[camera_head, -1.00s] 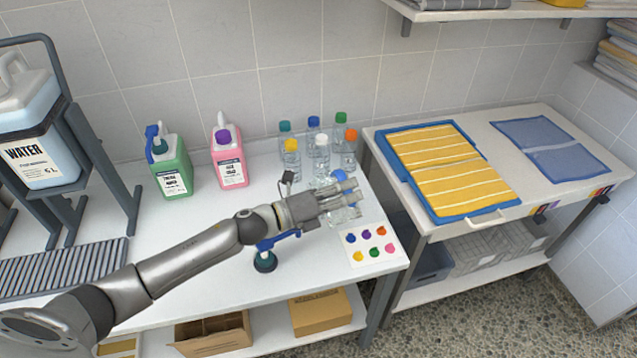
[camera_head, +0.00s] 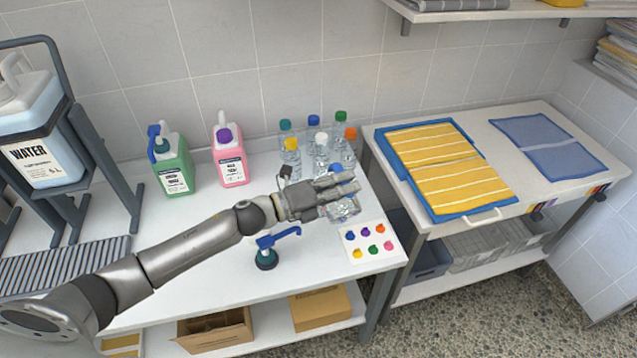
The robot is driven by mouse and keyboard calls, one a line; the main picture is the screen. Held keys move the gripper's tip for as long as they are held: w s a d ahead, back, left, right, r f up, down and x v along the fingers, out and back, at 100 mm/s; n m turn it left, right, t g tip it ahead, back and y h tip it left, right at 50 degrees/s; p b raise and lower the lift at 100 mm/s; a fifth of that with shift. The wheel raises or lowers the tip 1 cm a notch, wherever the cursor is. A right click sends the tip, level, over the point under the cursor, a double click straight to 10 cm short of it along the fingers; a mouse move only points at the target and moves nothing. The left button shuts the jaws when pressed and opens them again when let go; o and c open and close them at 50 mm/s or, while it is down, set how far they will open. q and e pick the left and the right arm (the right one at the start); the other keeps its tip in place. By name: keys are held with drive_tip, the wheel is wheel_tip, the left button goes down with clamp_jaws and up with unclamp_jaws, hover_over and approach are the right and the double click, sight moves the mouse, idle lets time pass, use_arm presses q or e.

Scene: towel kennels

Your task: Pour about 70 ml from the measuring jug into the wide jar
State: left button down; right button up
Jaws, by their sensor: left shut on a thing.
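My left gripper (camera_head: 333,194) is shut on a clear bottle (camera_head: 345,210) at the right part of the white table. The fingers hide much of the bottle. A blue cap (camera_head: 336,168) shows just above the fingers and seems to belong to it. I cannot tell whether the bottle touches the table. I see nothing I can name for sure as the measuring jug or the wide jar. A green jug (camera_head: 173,178) and a pink jug (camera_head: 231,166) stand at the back. My right gripper is not in view.
Several clear capped bottles (camera_head: 291,158) stand behind my gripper. A blue pump top (camera_head: 267,257) is in front of my arm. A colour-dot card (camera_head: 368,243) lies near the right edge. A water container (camera_head: 38,150) sits on a stand at left. Another table holds folded towels (camera_head: 450,170).

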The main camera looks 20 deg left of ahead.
sight(351, 214)
use_arm(q)
drive_tip(key=shift+w+a+r+n+p, duration=0.35)
drive_tip(key=shift+r+n+p, duration=0.15)
drive_tip(key=shift+r+p, duration=0.1)
idle(0.9)
drive_tip(key=s+d+f+m+b, duration=0.1)
drive_tip(key=f+b, duration=0.1)
drive_tip(key=f+m+b, duration=0.2)
drive_tip(key=b, duration=0.1)
drive_tip(key=s+d+f+m+b, duration=0.1)
drive_tip(key=f+b, duration=0.1)
drive_tip(key=shift+s+d+f+m+b, duration=0.15)
drive_tip(key=shift+s+d+m+b, duration=0.15)
drive_tip(key=shift+d+m+b, duration=0.1)
drive_tip(key=shift+r, duration=0.2)
drive_tip(key=shift+s+d+f+m+b, duration=0.15)
drive_tip(key=shift+s+f+m+b, duration=0.05)
drive_tip(key=shift+f+m+b, duration=0.25)
drive_tip(key=shift+s+d+f+m+b, duration=0.2)
drive_tip(key=shift+f+m+b, duration=0.15)
drive_tip(key=shift+f+b, duration=0.15)
drive_tip(key=shift+f+m, duration=0.15)
drive_tip(key=shift+m, duration=0.15)
drive_tip(key=shift+s, duration=0.1)
